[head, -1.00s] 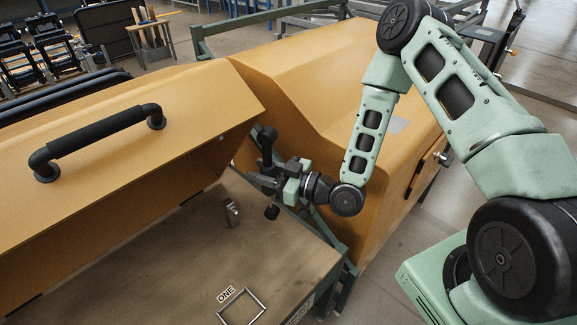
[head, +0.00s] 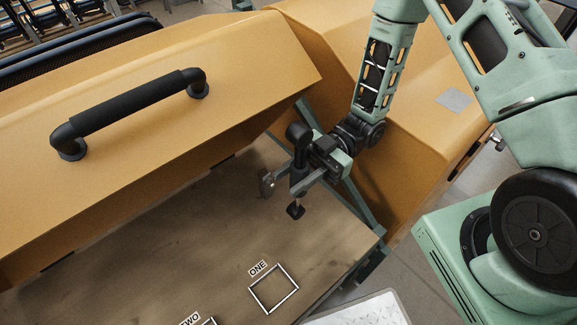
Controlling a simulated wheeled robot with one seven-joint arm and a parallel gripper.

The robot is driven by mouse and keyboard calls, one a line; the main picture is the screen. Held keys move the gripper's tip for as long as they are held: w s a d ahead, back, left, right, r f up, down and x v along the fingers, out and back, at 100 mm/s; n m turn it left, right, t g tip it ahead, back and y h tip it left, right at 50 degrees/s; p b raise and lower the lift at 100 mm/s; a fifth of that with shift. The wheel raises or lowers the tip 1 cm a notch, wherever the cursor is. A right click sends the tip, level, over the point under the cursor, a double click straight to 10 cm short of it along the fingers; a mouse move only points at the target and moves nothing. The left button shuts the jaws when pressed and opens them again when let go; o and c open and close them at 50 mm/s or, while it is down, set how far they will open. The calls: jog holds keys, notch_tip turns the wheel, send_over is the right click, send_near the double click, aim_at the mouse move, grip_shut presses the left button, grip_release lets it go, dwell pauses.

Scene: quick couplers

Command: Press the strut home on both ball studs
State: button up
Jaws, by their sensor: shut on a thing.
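My gripper (head: 303,184) is shut on a dark upright piece (head: 298,160) with a thick rounded top and a small black foot. It looks like the strut, but its ends are too small to make out clearly. It is above the wooden bench top. The second stud is not discernible.
A raised yellow lid (head: 190,125) with a black handle (head: 130,112) overhangs the bench (head: 170,245) at left. A square outline marked ONE (head: 273,288) lies in front, with TWO partly visible. A yellow housing (head: 420,150) stands behind my arm. The bench's middle is clear.

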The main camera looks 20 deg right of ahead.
dwell(0.3)
jog(key=shift+w+a, duration=0.35)
jog(key=shift+w, duration=0.55)
jog(key=shift+w+a, duration=0.35)
jog(key=shift+w, duration=0.55)
jog(key=shift+w+a, duration=0.35)
jog(key=shift+w, duration=0.55)
jog(key=shift+w+a, duration=0.2)
jog(key=shift+w, duration=0.25)
jog(key=shift+w+a, duration=0.2)
jog(key=shift+w, duration=0.25)
jog(key=shift+s, duration=0.15)
jog(key=shift+s+d, duration=0.25)
jog(key=shift+s, duration=0.15)
jog(key=shift+p, duration=0.3)
dwell(1.4)
